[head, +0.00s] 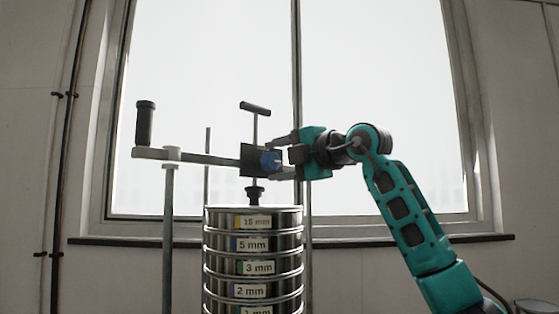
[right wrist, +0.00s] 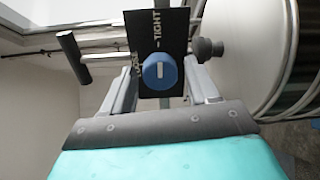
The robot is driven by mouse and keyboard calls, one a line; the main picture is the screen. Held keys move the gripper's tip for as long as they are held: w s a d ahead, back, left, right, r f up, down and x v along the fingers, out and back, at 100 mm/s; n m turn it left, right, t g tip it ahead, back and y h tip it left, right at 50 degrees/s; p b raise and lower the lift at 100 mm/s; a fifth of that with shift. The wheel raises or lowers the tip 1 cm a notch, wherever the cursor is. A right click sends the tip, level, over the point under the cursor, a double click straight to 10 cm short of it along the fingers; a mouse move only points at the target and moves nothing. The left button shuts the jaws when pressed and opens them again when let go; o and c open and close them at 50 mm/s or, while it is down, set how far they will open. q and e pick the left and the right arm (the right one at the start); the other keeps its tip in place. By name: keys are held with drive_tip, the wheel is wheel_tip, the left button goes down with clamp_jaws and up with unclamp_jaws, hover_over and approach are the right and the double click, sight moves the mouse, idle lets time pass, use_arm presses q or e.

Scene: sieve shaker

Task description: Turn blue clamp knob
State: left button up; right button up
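The blue clamp knob (head: 271,160) sits on a black plate (head: 248,158) on the clamp arm above the sieve stack. In the right wrist view the knob (right wrist: 160,72) shows face-on with a white mark standing upright in the picture. The black plate (right wrist: 152,30) there carries the words "TIGHT" and what looks like "LOSE". My right gripper (head: 275,157) is open, one finger above and one below the knob in the head view. In the right wrist view its fingers lie left and right of the knob with gaps visible. My left gripper is not in view.
A T-handled screw (head: 255,108) rises above the plate. The clamp arm (head: 205,157) runs left to a post and a black upright handle (head: 145,123). The labelled sieve stack (head: 253,260) stands below. A window (head: 380,80) is behind; the space left of the handle is free.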

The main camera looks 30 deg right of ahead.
drive_tip(key=shift+o, duration=0.5)
drive_tip(key=shift+s+d, duration=0.1)
drive_tip(key=shift+s, duration=0.25)
use_arm(q)
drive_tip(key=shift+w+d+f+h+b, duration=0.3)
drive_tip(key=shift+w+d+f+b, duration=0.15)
drive_tip(key=shift+b, duration=0.7)
use_arm(e)
drive_tip(key=v, duration=1.2)
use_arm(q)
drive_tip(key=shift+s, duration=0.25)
use_arm(e)
drive_tip(key=shift+s, duration=0.1)
